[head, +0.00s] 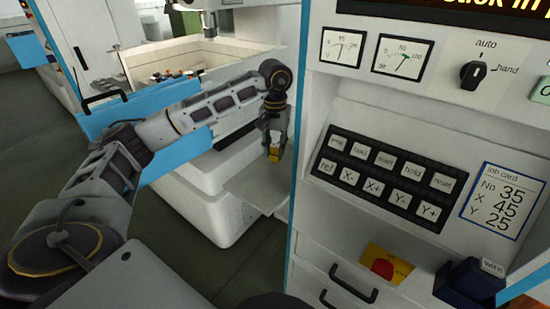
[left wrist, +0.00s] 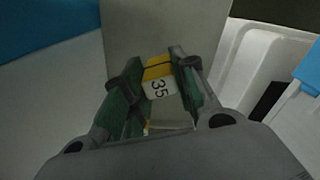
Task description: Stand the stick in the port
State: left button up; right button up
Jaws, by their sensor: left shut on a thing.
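The stick (head: 274,153) is a small yellow piece, seen at the tips of my left gripper (head: 275,146). In the left wrist view the stick (left wrist: 158,80) is yellow at its far end, has a dark line across it, and bears a white label reading 35. The gripper's green-padded fingers are shut on its two sides. The gripper points down above a light grey shelf (head: 254,192) left of the control console. I cannot make out the port in either view. My right gripper is not in view.
The console's black keypad (head: 385,177) and job card (head: 501,200), reading No 35, X 45, Y 25, stand to the right. A dark blue block (head: 468,283) sits by a "wire" label. Drawers with black handles (head: 353,283) are below. A machine with an open tank (head: 190,60) stands behind.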

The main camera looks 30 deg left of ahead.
aim_at(275, 157)
pick_arm(q)
jog(key=shift+f, duration=0.5)
notch_tip(275, 157, down, 2)
jog(key=shift+f, duration=0.65)
jog(key=o, duration=0.6)
jog(key=shift+c, duration=0.2)
jog(key=o, duration=0.4)
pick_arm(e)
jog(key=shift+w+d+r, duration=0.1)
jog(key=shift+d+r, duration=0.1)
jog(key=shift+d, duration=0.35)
